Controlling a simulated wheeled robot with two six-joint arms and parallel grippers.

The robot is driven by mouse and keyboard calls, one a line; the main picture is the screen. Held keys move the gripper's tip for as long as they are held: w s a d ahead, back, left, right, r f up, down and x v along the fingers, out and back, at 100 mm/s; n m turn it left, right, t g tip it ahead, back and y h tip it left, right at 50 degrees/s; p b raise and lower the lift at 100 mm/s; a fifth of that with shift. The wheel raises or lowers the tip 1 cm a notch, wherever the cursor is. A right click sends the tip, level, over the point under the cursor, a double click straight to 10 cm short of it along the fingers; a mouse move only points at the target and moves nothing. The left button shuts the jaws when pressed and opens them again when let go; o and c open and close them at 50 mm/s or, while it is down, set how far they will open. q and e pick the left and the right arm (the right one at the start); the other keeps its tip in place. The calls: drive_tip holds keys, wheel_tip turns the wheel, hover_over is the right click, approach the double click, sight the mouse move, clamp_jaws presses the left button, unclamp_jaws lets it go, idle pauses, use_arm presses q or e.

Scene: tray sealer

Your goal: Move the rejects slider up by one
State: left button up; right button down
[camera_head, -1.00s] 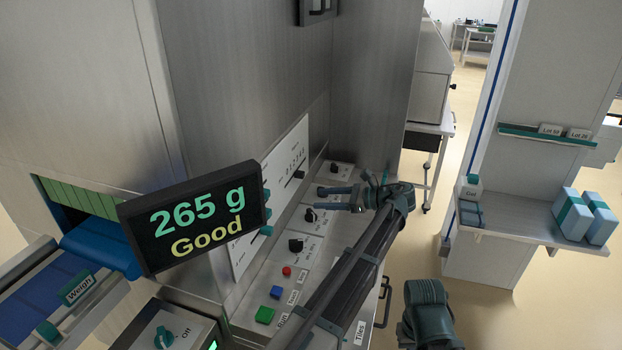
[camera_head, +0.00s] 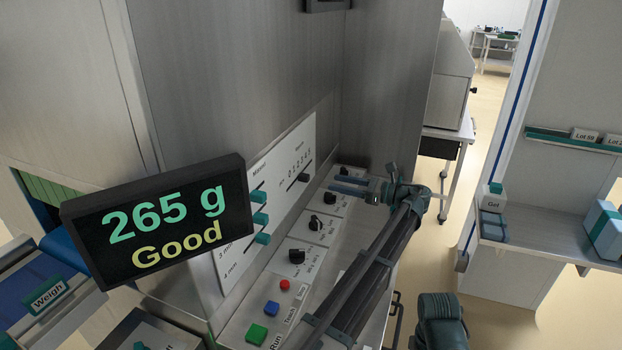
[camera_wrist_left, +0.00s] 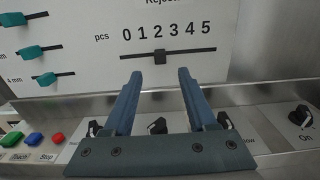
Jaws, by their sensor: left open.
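The rejects slider is a black knob (camera_wrist_left: 160,57) on a horizontal slot under the printed numbers 0 to 5 in the left wrist view. It sits at about the 2. The knob also shows on the white panel (camera_head: 303,178) in the head view. My left gripper (camera_head: 335,184) is open and empty, its blue fingers pointing at the panel. In the left wrist view its fingertips (camera_wrist_left: 160,73) lie to either side of the knob and slightly below it. They look apart from the knob, though the exact gap to the panel is hard to tell.
Teal sliders (camera_wrist_left: 38,51) sit left of the rejects scale. Below are a ledge with black rotary knobs (camera_head: 297,256) and green, blue and red buttons (camera_head: 271,308). A display (camera_head: 160,220) reads "265 g Good" at the front left. A steel wall stands behind the ledge.

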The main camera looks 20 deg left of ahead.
sight(309, 177)
use_arm(q)
drive_tip(key=a, duration=0.9)
drive_tip(key=shift+s+a, duration=0.25)
drive_tip(key=shift+s, duration=0.05)
clamp_jaws()
idle(1.0)
